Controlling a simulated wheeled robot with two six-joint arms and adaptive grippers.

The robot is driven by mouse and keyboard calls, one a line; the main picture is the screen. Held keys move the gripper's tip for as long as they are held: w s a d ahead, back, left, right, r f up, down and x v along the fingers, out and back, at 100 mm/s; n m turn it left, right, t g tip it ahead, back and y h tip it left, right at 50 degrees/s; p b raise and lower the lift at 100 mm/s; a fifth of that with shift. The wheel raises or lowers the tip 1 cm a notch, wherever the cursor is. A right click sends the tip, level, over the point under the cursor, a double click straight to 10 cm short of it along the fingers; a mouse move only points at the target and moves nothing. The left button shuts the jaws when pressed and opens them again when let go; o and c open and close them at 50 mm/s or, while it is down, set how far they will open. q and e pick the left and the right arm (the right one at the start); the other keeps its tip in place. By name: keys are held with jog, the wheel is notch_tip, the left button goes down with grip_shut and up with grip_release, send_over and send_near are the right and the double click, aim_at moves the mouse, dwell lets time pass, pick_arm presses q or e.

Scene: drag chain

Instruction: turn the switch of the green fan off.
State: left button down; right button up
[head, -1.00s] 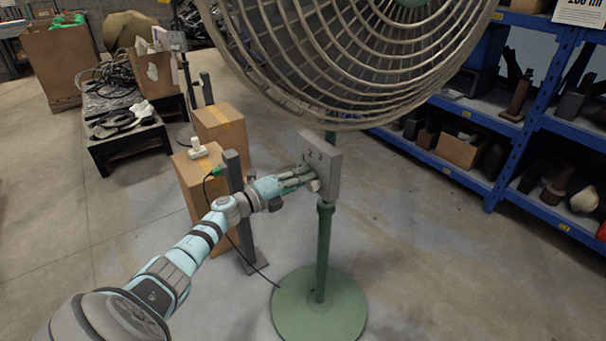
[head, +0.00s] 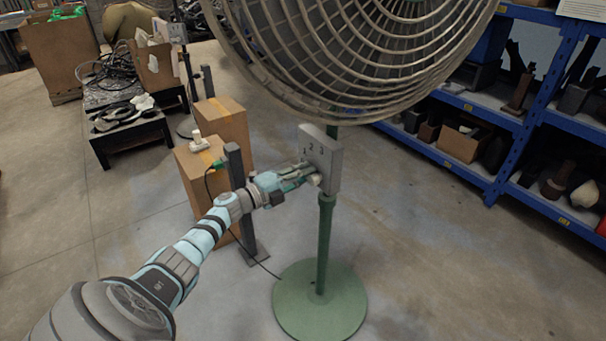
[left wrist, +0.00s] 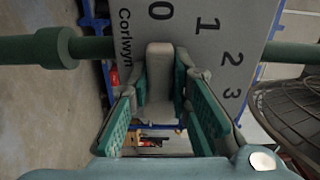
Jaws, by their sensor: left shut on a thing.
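The green fan has a wire cage (head: 370,60), a green post and a round green base (head: 320,302). A grey switch box (head: 322,155) with printed numbers is fixed on its post. My left gripper (head: 312,178) is at the front of the box. In the left wrist view the light grey knob (left wrist: 159,75) lies between the green-padded fingers (left wrist: 160,95), shut on it. The knob's far end is close to the 0 on the box face (left wrist: 205,60); 1, 2 and 3 lie to the right, clear of it. My right gripper is not in view.
Cardboard boxes (head: 222,125) with a white plug on top and a dark grey post (head: 236,170) stand just left of the fan. A cable runs along the floor. Blue shelving (head: 520,140) stands at the right. The floor right of the base is clear.

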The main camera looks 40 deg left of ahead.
pick_arm(q)
jog(key=c, duration=1.5)
grip_release()
jog(key=shift+s+d+f, duration=0.1)
jog(key=shift+f, duration=0.2)
jog(key=shift+r, duration=0.15)
jog(key=v, duration=1.2)
